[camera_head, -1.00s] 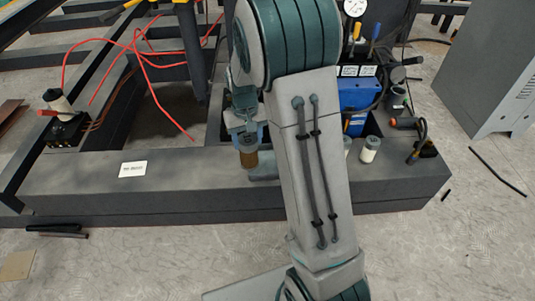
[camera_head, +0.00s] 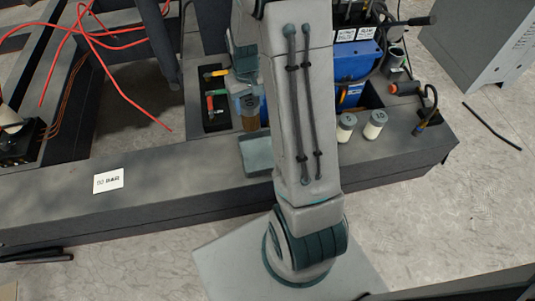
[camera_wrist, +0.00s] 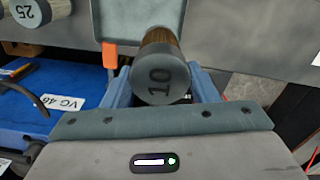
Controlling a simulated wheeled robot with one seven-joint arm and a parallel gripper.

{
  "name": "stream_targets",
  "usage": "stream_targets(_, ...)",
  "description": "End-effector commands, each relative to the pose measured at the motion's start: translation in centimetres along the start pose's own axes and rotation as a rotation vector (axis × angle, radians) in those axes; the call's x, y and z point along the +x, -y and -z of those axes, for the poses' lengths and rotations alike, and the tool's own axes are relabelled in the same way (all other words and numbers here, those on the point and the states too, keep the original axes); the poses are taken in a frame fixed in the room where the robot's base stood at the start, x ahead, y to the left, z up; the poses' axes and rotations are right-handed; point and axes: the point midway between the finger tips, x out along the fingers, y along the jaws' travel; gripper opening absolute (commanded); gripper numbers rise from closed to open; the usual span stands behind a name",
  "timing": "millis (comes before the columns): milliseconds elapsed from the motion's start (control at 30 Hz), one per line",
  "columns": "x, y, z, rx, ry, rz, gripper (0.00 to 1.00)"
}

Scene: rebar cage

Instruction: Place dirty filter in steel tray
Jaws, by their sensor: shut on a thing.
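The dirty filter (camera_head: 250,119) is a brown cylinder with a dark grey end cap. In the wrist view the cap (camera_wrist: 161,83) reads "10". My gripper (camera_head: 246,102) is shut on it; blue fingers flank the cap in the wrist view (camera_wrist: 163,90). The steel tray (camera_head: 257,157) is a small grey-green dish on the dark beam. The filter appears just behind the tray in the head view. The tray (camera_wrist: 150,14) shows beyond the filter at the top of the wrist view. My arm hides part of the area right of the tray.
Two pale filters (camera_head: 347,122) (camera_head: 375,125) stand on the beam, right of my arm. A blue box (camera_head: 356,62) stands behind them. A black holder with coloured handles (camera_head: 215,110) lies left of my gripper. Red cables (camera_head: 110,45) hang at left. The beam around the white card (camera_head: 108,181) is clear.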

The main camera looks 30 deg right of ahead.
Motion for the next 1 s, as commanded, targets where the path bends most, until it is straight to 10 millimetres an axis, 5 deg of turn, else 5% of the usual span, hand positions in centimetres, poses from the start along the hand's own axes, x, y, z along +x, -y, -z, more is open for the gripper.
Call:
stream_targets(300, 3.3, -4.1, -3.6, 0.014, -0.004, 0.001, 0.10)
stream_targets(1000, 12.9, -4.3, -3.9, 0.013, -0.002, 0.002, 0.10)
